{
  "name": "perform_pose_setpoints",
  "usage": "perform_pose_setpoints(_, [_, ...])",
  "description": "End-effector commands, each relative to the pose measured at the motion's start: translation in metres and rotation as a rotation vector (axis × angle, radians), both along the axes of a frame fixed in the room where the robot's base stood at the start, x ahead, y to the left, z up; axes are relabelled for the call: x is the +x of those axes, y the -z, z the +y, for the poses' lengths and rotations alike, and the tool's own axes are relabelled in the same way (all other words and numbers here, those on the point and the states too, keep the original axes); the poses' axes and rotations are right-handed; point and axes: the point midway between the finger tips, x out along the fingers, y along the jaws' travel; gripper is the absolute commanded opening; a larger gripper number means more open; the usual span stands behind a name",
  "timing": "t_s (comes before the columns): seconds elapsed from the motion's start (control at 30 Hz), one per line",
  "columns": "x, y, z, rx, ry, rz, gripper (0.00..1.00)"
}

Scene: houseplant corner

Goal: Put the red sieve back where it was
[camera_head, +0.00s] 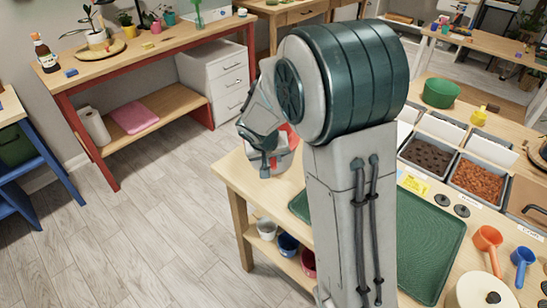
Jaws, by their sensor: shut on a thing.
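My arm stands large in the middle of the head view and covers much of the potting table (236,181). My gripper (272,164) shows small beside the arm, above the table's left end. Red parts of what looks like the red sieve (293,138) show at the gripper, partly hidden by my arm. The gripper is shut on it. The sieve's full outline and its exact tilt cannot be told.
A green tray (432,238) lies on the table behind my arm. Bins of dark soil (426,156) and brown pebbles (478,179) stand at the right. An orange scoop (487,239) and a blue scoop (522,260) lie at the front right. Open floor lies left.

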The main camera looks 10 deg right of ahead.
Motion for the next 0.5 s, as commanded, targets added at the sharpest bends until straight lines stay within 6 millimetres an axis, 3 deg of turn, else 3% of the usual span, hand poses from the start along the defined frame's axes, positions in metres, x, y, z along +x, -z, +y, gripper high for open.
perform_pose_setpoints(0.17, [0.0003, 0.0019, 0.0, 0.0, 0.0, -0.001, 0.0])
perform_pose_setpoints(0.2, [0.0, 0.0021, -0.0001, 0.0, 0.0, 0.0, 0.2])
perform_pose_setpoints(0.27, [0.0, 0.002, 0.0, 0.0, 0.0, 0.0, 0.36])
perform_pose_setpoints(0.5, [0.0, 0.0021, -0.0001, 0.0, 0.0, 0.0, 0.39])
